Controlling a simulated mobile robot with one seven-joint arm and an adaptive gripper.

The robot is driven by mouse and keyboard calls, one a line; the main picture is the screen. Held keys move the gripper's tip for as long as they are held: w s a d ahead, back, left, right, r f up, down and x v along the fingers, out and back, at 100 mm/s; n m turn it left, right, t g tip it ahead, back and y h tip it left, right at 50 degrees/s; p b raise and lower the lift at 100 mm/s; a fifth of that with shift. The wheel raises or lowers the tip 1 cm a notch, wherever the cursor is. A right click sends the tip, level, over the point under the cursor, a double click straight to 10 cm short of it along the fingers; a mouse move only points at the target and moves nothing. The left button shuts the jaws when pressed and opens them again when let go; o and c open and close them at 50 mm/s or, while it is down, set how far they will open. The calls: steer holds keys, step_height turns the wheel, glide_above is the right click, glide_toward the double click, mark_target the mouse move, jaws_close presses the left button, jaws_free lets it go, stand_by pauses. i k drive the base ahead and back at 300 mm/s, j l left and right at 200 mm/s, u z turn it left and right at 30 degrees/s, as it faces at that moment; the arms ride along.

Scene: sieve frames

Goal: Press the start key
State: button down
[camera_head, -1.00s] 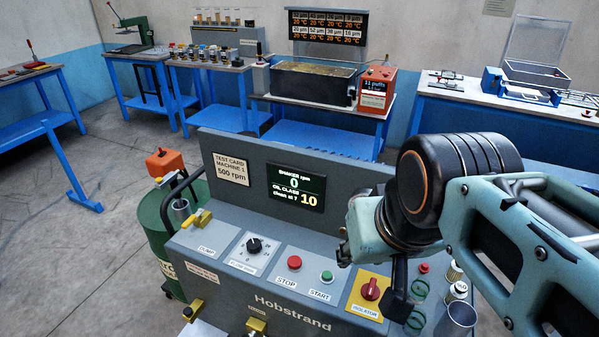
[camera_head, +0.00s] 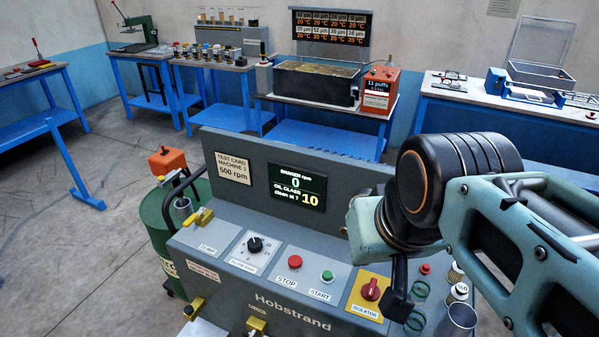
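The start key is a green round button (camera_head: 327,276) on the sloped front panel of the grey Hobstrand machine (camera_head: 330,220), above a label reading START. A red STOP button (camera_head: 295,264) sits just left of it. The machine's display (camera_head: 297,187) reads shaker rpm 0, oil class 10, clean at 7. My gripper (camera_head: 398,300) hangs below my arm's wrist at the right, beside the red isolator knob and right of the green button, apart from it. Its fingers show as a dark narrow shape; whether they are open or shut is unclear.
The red isolator knob (camera_head: 371,290) on its yellow plate stands between the green button and my gripper. The flow knob (camera_head: 255,245) and a yellow clamp (camera_head: 202,217) are further left. Glass and metal cups (camera_head: 461,316) stand at the right. Blue benches line the back wall.

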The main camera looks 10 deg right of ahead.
mark_target(327, 275)
steer(key=j, duration=0.6)
steer(key=i+j, duration=0.15)
steer(key=j, duration=0.5)
steer(key=z, duration=1.55)
steer(key=i+l, duration=0.2)
steer(key=k+j, duration=0.2)
